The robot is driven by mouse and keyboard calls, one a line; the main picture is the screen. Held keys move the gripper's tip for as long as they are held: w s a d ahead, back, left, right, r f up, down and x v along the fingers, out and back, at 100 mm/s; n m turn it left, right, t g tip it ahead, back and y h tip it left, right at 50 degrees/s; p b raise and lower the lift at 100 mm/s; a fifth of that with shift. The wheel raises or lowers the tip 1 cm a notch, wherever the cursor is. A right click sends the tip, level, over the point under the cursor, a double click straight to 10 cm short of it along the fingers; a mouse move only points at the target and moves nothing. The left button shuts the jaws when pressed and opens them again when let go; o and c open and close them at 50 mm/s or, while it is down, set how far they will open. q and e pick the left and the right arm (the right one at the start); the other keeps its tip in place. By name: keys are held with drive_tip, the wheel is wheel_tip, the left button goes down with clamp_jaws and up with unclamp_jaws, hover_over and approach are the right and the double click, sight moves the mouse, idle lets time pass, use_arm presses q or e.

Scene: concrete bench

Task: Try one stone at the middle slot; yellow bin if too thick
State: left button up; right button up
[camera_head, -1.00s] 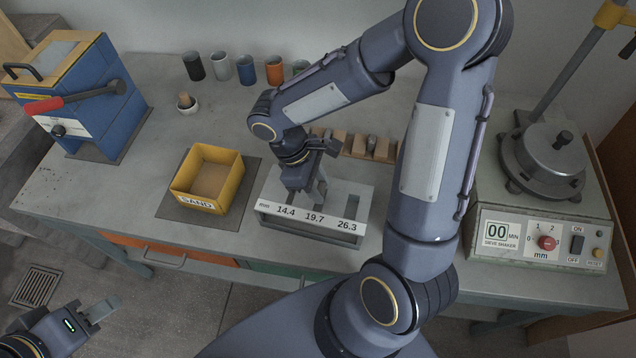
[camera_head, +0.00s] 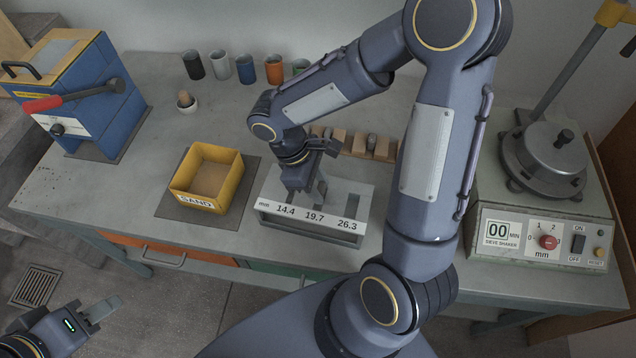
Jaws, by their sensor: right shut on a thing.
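The slot gauge (camera_head: 305,226) is a grey metal frame marked 14.4, 19.7 and 26.3 mm. My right gripper (camera_head: 312,192) points down over the gauge near the middle slot. It is shut on a stone, which the fingers mostly hide; I cannot tell how far the stone sits in the slot. The yellow bin (camera_head: 205,202), labelled SAND, stands left of the gauge on a dark mat. My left gripper (camera_head: 92,312) is low at the bottom left, away from the bench; its jaw state is unclear.
A wooden rack (camera_head: 357,144) with stones stands behind the gauge, partly hidden by my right arm. A blue press (camera_head: 85,100) is at left, a sieve shaker (camera_head: 540,240) at right.

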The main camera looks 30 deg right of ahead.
drive_tip(key=shift+f+b, duration=0.55)
drive_tip(key=shift+f, duration=0.15)
idle(0.5)
idle(0.5)
drive_tip(key=o, duration=1.1)
drive_tip(key=shift+c, duration=0.2)
drive_tip(key=v, duration=0.7)
drive_tip(key=shift+r, duration=0.35)
drive_tip(key=shift+w+a, duration=0.1)
